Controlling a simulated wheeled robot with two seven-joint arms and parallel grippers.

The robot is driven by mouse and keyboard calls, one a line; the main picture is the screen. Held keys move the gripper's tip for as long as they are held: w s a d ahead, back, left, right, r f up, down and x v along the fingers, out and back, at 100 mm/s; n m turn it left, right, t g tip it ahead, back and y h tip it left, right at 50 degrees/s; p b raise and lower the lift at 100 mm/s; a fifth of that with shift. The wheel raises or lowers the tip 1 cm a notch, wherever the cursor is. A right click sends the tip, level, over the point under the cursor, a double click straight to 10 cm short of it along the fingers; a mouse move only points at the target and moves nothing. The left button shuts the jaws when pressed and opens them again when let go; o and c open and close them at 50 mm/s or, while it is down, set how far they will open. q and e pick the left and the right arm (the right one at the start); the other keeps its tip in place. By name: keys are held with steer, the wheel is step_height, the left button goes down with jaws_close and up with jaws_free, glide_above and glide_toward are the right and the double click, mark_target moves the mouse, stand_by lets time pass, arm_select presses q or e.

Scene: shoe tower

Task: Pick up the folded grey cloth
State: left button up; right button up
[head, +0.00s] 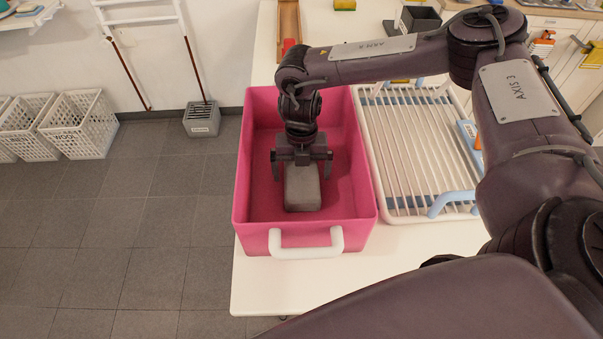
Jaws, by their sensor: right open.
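The folded grey cloth (302,190) lies in the pink bin (241,196), near the middle of its floor. My right gripper (302,164) reaches down into the bin above the far end of the cloth. It is open, with one finger on each side of the cloth. I cannot tell whether the fingers touch the cloth. The gripper body hides the far end of the cloth. My left gripper is not in view.
The bin's walls surround the cloth, with a white handle (306,243) at the near side. A white slatted rack (410,140) stands close to the bin's right. A wooden tray (288,22) lies behind. White table (262,290) is bare in front. White baskets (77,124) stand on the floor at left.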

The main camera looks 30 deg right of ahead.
steer(key=shift+c, duration=0.4)
steer(key=c, duration=1)
